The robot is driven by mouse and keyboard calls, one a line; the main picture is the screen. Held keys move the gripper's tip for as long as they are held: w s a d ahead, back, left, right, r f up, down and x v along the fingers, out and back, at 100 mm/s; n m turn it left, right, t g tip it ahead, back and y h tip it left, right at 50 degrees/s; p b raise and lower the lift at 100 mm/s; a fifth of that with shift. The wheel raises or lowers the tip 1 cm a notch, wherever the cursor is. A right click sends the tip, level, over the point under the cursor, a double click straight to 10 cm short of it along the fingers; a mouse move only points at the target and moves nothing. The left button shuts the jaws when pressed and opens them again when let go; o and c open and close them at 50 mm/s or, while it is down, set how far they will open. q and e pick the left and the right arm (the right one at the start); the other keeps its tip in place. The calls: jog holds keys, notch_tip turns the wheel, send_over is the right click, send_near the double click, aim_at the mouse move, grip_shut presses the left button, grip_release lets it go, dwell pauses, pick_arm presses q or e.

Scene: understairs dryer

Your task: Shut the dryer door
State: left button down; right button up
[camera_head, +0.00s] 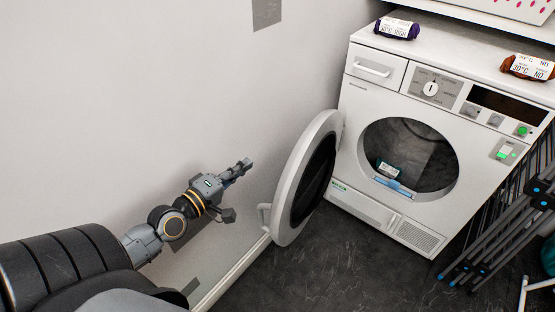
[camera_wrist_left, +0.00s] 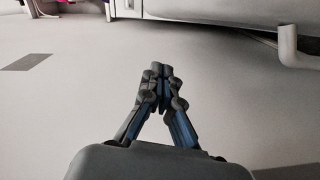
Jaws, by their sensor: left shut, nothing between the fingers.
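The white dryer (camera_head: 392,191) stands against the wall with its round door (camera_head: 287,185) swung wide open to the left. The door has a dark glass centre, and a white handle (camera_head: 264,217) sticks out at its lower left edge. My left gripper (camera_head: 247,163) is shut and empty, beside the wall to the left of the door, apart from it. In the left wrist view its fingertips (camera_wrist_left: 160,70) meet. A pale curved bar, probably the door handle (camera_wrist_left: 289,45), shows at the upper right there. My right gripper is not in view.
Inside the drum lies a labelled item with a blue strip (camera_head: 393,180). A purple roll (camera_head: 397,28) and a brown roll (camera_head: 528,67) lie on the dryer top. A folded dark rack (camera_head: 500,235) stands at the right. The dark floor (camera_head: 330,270) before the dryer is clear.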

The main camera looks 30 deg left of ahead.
pick_arm(q)
jog(key=w+d+f, duration=0.1)
jog(key=w+d, duration=0.3)
jog(key=w, duration=0.6)
jog(key=shift+w+d+f+p, duration=0.25)
jog(key=shift+d+p, duration=0.1)
jog(key=shift+d, duration=0.05)
